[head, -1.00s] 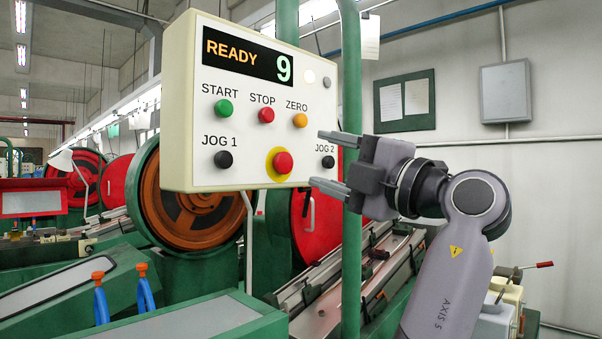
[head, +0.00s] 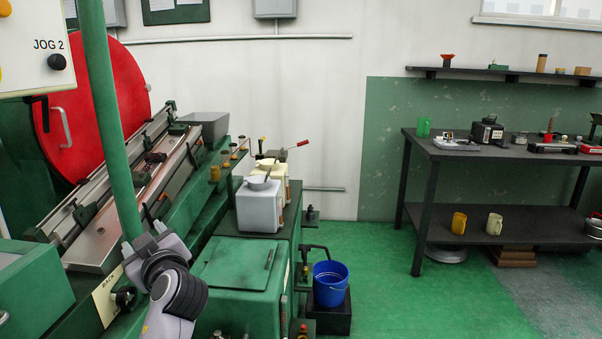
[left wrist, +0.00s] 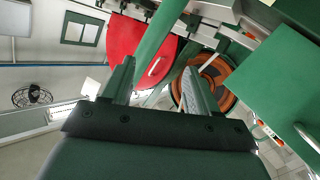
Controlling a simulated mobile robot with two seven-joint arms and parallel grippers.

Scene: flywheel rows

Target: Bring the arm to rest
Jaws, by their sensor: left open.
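My left arm (head: 175,305) comes up from the bottom left of the head view, in front of the green machine. Its gripper (head: 148,238) points away, with its fingers hard to make out there. In the left wrist view the gripper (left wrist: 158,75) is open, its two fingers apart with nothing held between them. It is well below the control panel (head: 30,30) in the head view and touches no button. My right gripper is in no view.
A green post (head: 110,130) stands close by the arm. A red disc (head: 110,110) and a sloping rail bed (head: 120,205) are behind it. A blue bucket (head: 330,282) and a dark workbench (head: 480,152) are to the right. Green floor (head: 375,265) lies open between them.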

